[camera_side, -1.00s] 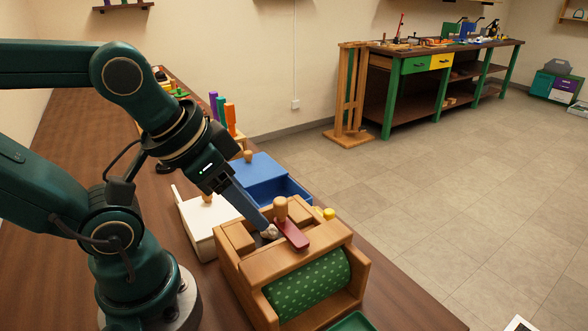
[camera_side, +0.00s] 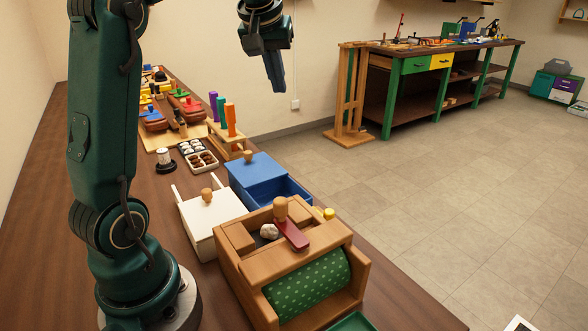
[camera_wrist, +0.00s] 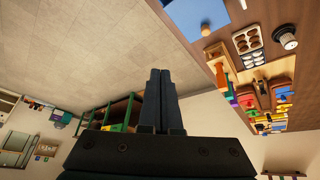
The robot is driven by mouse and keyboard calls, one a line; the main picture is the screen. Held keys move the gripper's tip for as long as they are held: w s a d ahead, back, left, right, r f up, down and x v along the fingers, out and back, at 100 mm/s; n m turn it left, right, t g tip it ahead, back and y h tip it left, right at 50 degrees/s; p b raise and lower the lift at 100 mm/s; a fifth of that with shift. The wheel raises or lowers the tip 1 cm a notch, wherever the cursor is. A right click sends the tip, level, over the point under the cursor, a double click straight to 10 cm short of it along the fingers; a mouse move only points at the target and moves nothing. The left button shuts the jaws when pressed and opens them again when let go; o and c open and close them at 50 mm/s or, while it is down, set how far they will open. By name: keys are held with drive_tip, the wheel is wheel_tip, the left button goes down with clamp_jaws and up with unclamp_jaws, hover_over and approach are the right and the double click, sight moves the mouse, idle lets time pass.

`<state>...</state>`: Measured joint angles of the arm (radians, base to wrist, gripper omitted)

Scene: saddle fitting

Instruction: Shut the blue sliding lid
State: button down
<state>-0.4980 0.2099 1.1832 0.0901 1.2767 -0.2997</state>
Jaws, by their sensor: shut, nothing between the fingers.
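The blue box (camera_side: 290,197) stands on the bench behind the wooden box. Its blue sliding lid (camera_side: 262,169), with a round wooden knob (camera_side: 249,156), covers the back left part. The front right part is open and shows the inside. My gripper (camera_side: 278,88) is high above and behind the blue box, apart from it, shut and empty. In the wrist view my gripper (camera_wrist: 160,74) shows its two fingers together. Part of the blue lid (camera_wrist: 190,14) shows at the top of that view.
A white box (camera_side: 212,209) with a knobbed lid stands left of the blue box. The wooden box (camera_side: 245,271) with a red latch (camera_side: 291,233) and green dotted roller stands in front. Upright coloured pegs (camera_side: 230,119) and a small tray (camera_side: 197,155) stand behind.

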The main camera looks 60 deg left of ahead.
drive_tip(key=n+g, duration=0.1)
drive_tip(key=n, duration=0.1)
hover_over(269, 174)
drive_tip(key=w+a, duration=0.2)
drive_tip(key=a, duration=0.2)
wheel_tip(269, 174, down, 3)
drive_tip(key=s+a+f+n+g, duration=0.1)
drive_tip(key=s+a+f+n, duration=0.15)
drive_tip(key=a+f, duration=0.35)
drive_tip(key=shift+m, duration=0.45)
drive_tip(key=shift+s+d+f, duration=0.1)
drive_tip(key=shift+d+f, duration=0.1)
drive_tip(key=shift+f, duration=2)
drive_tip(key=shift+s+d+f, duration=0.1)
drive_tip(key=shift+d+f, duration=0.05)
drive_tip(key=shift+f, duration=2.05)
drive_tip(key=d, duration=1)
drive_tip(key=shift+d, duration=0.4)
drive_tip(key=shift+g, duration=0.3)
